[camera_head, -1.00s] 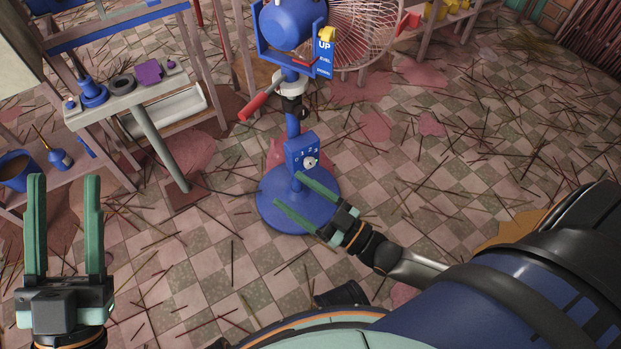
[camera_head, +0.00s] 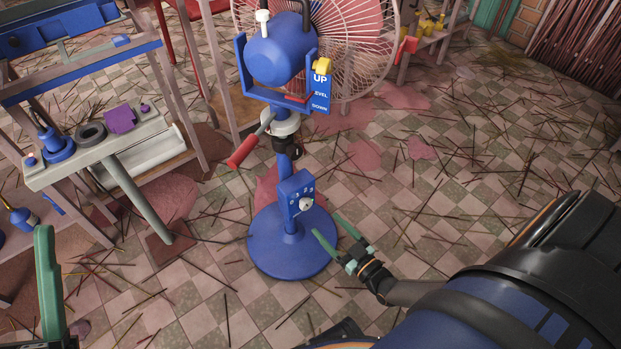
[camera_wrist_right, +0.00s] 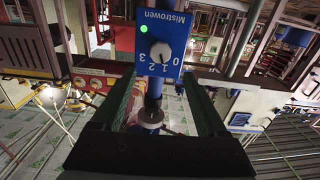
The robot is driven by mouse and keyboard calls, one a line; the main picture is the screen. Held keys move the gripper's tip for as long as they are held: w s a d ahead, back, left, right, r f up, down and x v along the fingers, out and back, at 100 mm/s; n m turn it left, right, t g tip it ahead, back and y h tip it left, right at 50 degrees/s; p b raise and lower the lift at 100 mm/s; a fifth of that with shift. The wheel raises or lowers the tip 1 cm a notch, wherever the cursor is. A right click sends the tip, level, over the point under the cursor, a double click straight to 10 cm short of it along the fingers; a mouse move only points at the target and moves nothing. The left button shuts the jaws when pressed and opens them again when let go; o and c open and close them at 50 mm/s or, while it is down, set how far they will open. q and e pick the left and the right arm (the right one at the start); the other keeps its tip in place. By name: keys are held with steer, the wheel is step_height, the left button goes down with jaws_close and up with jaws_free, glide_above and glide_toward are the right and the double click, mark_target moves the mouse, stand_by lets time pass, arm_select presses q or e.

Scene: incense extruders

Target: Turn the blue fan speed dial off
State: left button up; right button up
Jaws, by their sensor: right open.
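The blue fan (camera_head: 281,55) stands on a round blue base (camera_head: 291,255). Its blue speed panel (camera_head: 296,187) on the pole carries a pale round dial (camera_head: 305,204) with numbers around it. In the right wrist view the dial (camera_wrist_right: 161,51) shows upside down with 0, 1, 2, 3 and a lit green lamp (camera_wrist_right: 143,28); which number it points at is unclear. My right gripper (camera_head: 326,226) is open and empty, below and right of the dial, apart from it. My left gripper's one visible finger (camera_head: 48,280) is at the lower left; the other is cut off.
A yellow tilt switch (camera_head: 321,66) marked UP, LEVEL, DOWN and a red-handled lever (camera_head: 243,150) are above the panel. A bench (camera_head: 95,150) with small items stands at the left. Thin sticks litter the checkered floor (camera_head: 440,210), which is otherwise open at the right.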

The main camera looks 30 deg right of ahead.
mark_target(308, 206)
steer(key=w, duration=0.2)
steer(key=w+b, duration=0.1)
steer(key=w, duration=0.2)
steer(key=w+b, duration=0.1)
steer(key=w, duration=0.2)
steer(key=shift+a, duration=0.3)
jaws_close()
